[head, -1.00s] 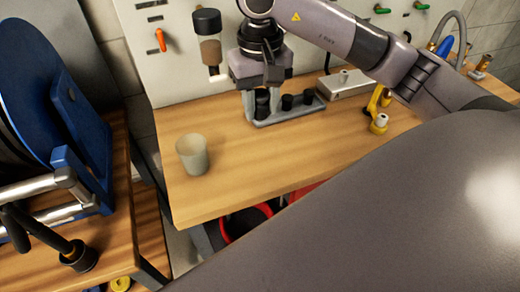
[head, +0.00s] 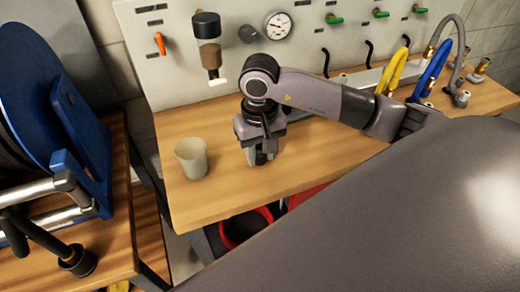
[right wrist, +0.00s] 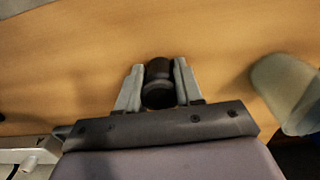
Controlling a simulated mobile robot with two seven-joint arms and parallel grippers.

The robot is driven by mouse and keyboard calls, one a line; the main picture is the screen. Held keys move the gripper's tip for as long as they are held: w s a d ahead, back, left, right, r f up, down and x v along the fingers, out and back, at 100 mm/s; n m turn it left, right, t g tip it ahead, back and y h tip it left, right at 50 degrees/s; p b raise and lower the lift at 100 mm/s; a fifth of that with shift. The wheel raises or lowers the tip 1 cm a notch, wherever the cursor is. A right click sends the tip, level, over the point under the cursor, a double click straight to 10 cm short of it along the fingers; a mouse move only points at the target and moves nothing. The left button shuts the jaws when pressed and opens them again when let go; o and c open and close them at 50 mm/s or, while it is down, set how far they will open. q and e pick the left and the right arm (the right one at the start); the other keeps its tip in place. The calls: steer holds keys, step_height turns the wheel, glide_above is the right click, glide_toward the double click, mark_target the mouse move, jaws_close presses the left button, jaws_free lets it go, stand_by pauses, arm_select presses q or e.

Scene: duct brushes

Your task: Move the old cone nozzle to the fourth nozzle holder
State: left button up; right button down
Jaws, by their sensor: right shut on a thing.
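My right gripper (head: 261,158) is over the front middle of the wooden bench, to the right of the beige cup. It points down and is shut on a black nozzle. The nozzle (right wrist: 158,85) shows between the two grey fingers (right wrist: 158,90) in the right wrist view, seen end on, so its shape is hard to tell. The nozzle holder does not show clearly; my right arm covers much of the bench behind the gripper. My left gripper is not in view.
A beige cup (head: 191,158) stands left of my right gripper, also at the right of the wrist view (right wrist: 285,90). A panel (head: 180,60) with a gauge (head: 278,26) and levers is behind. Yellow (head: 395,70) and blue hoses (head: 430,72) are at right. Front bench is clear.

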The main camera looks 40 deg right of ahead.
mark_target(259, 146)
steer(key=shift+f, duration=0.2)
steer(key=c, duration=0.7)
jaws_free()
steer(key=shift+r, duration=0.1)
steer(key=shift+c, duration=0.2)
step_height(259, 146, up, 12)
steer(key=shift+r, duration=0.15)
steer(key=shift+a, duration=0.1)
